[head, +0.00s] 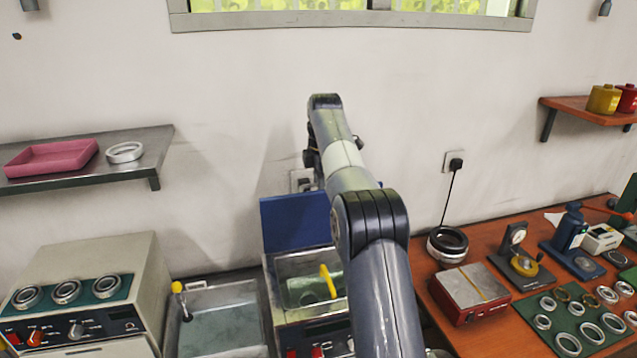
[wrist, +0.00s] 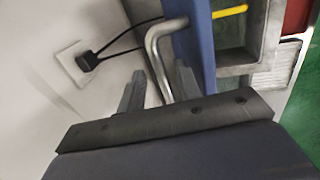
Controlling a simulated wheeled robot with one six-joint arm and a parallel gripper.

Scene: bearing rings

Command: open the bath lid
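The bath (head: 300,258) stands below the wall, left of my arm. Its blue lid (head: 292,222) stands upright at the back, with the bath's top open. In the wrist view the blue lid (wrist: 201,50) is edge-on, with a bent grey metal handle (wrist: 153,50) on its wall side. My gripper (wrist: 159,85) is open. Its two fingers are apart on either side of the handle, with gaps visible. In the head view my arm hides the gripper and part of the bath.
A wall socket with a black plug (wrist: 85,61) is close to my gripper. A red-brown bench (head: 470,262) with several tools and rings is on the right.

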